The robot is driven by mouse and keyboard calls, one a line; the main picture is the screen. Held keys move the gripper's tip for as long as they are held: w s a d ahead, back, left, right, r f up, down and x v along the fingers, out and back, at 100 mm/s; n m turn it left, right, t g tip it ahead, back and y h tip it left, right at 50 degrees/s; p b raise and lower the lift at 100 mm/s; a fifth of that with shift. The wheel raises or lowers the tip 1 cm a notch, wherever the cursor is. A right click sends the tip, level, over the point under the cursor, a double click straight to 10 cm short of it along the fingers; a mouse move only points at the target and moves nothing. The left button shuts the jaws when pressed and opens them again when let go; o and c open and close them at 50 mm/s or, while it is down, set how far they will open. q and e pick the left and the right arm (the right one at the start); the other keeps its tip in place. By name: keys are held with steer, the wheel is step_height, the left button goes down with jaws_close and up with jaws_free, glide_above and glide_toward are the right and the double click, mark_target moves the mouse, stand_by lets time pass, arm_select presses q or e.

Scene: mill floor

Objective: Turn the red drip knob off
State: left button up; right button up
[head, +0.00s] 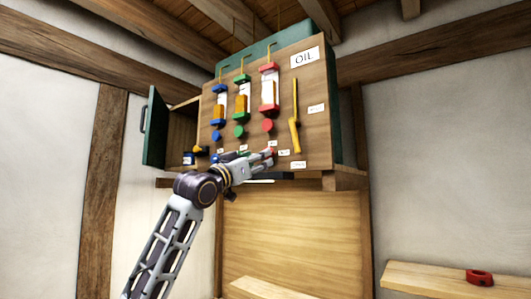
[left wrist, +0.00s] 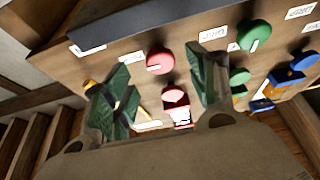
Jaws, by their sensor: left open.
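The oil panel (head: 283,112) on the wall carries blue, green and red columns with round knobs below them. A red knob with a white line (left wrist: 160,61) lies in the gap between my left gripper's fingertips in the left wrist view. My left gripper (head: 267,158) is open at the panel's lower part, in front of the red column's bottom end. Whether its fingers touch the knob I cannot tell. Another red round piece (head: 267,126) sits higher on the panel and shows farther off in the left wrist view (left wrist: 174,97). My right gripper is in neither view.
A green knob (left wrist: 254,35) is beside the red one. A yellow lever (head: 294,122) is right of the red column. A green cabinet door (head: 154,130) stands open at left. A red ring-like object (head: 479,277) lies on a shelf (head: 430,281) at lower right.

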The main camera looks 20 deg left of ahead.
arm_select(q)
steer(key=shift+p+x, duration=0.85)
steer(key=shift+x, duration=1.8)
steer(key=c, duration=1)
steer(key=shift+c, duration=0.2)
